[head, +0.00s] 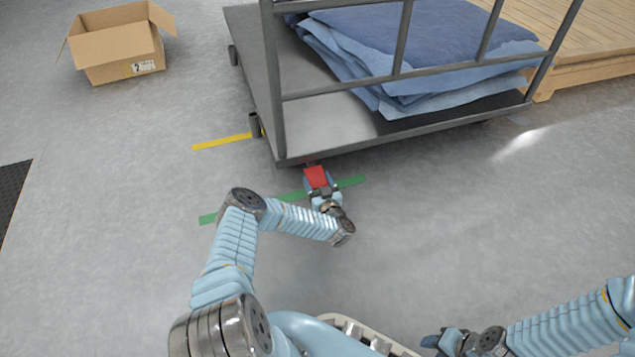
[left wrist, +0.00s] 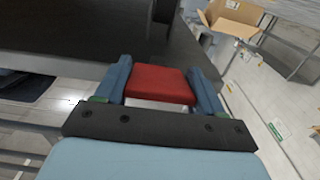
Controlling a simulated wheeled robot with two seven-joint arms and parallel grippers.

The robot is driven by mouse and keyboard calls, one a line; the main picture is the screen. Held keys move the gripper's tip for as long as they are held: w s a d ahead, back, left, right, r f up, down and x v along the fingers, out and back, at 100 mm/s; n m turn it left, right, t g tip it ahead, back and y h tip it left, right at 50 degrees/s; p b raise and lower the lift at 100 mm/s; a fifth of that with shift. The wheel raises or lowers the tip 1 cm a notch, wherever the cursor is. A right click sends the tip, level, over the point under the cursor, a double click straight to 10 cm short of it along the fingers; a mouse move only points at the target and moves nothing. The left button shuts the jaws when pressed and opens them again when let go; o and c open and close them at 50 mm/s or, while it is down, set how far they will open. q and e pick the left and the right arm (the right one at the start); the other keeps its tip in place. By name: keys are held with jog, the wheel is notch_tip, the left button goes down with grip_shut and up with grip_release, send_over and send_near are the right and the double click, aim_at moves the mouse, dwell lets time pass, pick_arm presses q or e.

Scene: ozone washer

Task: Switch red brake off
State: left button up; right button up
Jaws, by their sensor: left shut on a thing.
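The red brake (head: 316,176) is a small red pedal at the lower front edge of the grey cart (head: 300,140). My left gripper (head: 319,182) is at the brake, with a finger on each side of it. In the left wrist view the red brake (left wrist: 160,84) sits between the two blue fingers of my left gripper (left wrist: 160,88), which is shut on it. The cart's dark edge (left wrist: 70,40) lies just beyond. My right gripper (head: 445,342) is low at the bottom of the head view, away from the cart; its fingertips are too small to read.
The cart carries folded blue cloth (head: 420,40) behind metal rails. A cardboard box (head: 118,50) stands on the floor at the upper left. A wooden pallet (head: 590,72) is at the right. Yellow and green floor strips lie near the cart. The floor before the cart is clear.

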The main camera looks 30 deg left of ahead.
aim_at(317, 180)
pick_arm(q)
jog(key=shift+r+p, duration=0.15)
jog(key=shift+p, duration=0.25)
notch_tip(317, 180, up, 3)
jog(key=g+h+p, duration=0.2)
jog(key=h+p, duration=0.1)
jog(key=p, duration=0.6)
jog(key=shift+d+r, duration=0.1)
jog(key=shift+r, duration=0.05)
jog(key=shift+g+h+p, duration=0.3)
jog(key=shift+p, duration=0.2)
jog(key=shift+r, duration=0.25)
jog(key=shift+w+a+r, duration=0.1)
jog(key=shift+a+r, duration=0.1)
jog(key=shift+r, duration=0.05)
jog(key=o, duration=1.5)
jog(key=shift+d, duration=0.1)
